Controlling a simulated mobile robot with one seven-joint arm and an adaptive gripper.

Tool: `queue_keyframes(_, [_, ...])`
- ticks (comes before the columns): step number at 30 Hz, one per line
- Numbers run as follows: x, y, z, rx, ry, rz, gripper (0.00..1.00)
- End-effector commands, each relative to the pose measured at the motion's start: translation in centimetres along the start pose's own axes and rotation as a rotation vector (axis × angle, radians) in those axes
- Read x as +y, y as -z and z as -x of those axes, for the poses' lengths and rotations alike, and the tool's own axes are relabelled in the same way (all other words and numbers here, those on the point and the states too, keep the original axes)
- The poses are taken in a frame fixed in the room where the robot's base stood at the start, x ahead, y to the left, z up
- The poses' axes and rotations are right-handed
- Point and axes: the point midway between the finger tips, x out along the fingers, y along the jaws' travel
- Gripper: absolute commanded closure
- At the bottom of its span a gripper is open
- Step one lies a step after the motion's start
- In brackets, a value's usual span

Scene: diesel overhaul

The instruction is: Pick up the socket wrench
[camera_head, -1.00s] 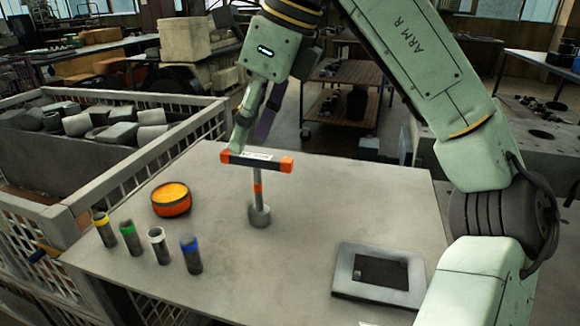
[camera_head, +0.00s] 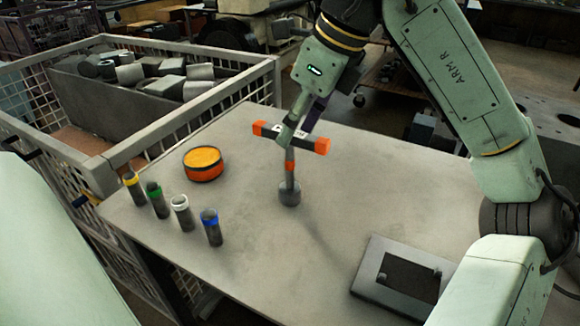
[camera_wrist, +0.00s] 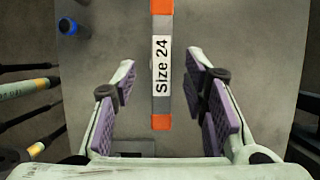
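The socket wrench (camera_head: 288,165) stands upright on the table, its round socket end down. It is T-shaped, with a dark crossbar with orange ends on top and an orange band on the shaft. In the wrist view the crossbar (camera_wrist: 162,95) carries a white label reading "Size 24". My gripper (camera_head: 292,137) is at the middle of the crossbar. In the wrist view my gripper (camera_wrist: 160,100) is open, its purple pads on either side of the bar with gaps at both sides. I cannot tell how far the pads reach down past the bar.
An orange round tin (camera_head: 203,164) and several cylinders with coloured rims, one blue (camera_head: 211,228), stand left on the table (camera_head: 330,255). A grey frame with a dark opening (camera_head: 400,280) lies front right. A mesh crate (camera_head: 165,135) of grey parts stands behind left.

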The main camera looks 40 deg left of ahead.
Motion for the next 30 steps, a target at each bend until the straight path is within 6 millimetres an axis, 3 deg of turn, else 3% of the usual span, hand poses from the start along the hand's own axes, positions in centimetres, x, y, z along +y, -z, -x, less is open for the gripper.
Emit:
queue_keyframes(6, [0.0,-0.1,-2.6,0.000,-0.002,0.001,0.60])
queue_keyframes(14, [0.0,-0.1,-3.0,0.000,0.000,0.000,0.60])
queue_keyframes(30, [-0.1,-0.1,-3.0,0.000,0.000,0.000,0.95])
